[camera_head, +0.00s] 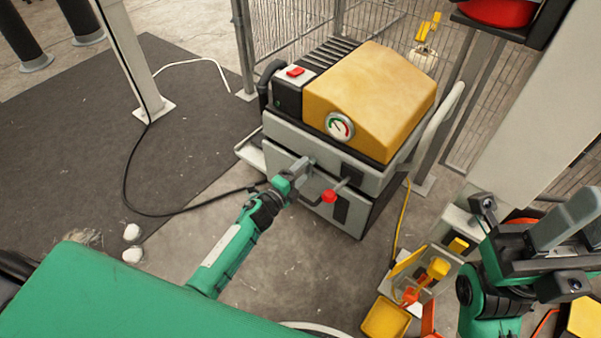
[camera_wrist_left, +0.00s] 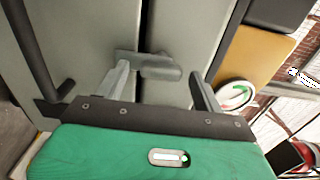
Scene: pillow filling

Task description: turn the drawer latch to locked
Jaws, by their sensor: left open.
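The drawer latch is a short grey bar (camera_wrist_left: 145,63) in the left wrist view, across the dark gap between two grey panels of the machine. My left gripper (camera_wrist_left: 160,82) is open, with one finger on each side of the latch. I cannot tell whether the fingers touch it. In the head view the left gripper (camera_head: 306,176) is at the front of the grey machine (camera_head: 290,138), beside a red knob (camera_head: 329,196). The gripper partly hides the latch there. My right gripper (camera_head: 562,240) is at the far right, away from the machine; its jaw opening is unclear.
A yellow hood (camera_head: 372,95) with a round gauge (camera_head: 340,126) tops the machine. An open bin with yellow and orange parts (camera_head: 386,318) stands at lower right. A black cable (camera_head: 175,213) lies on the floor at left. Wire fencing (camera_head: 290,25) stands behind.

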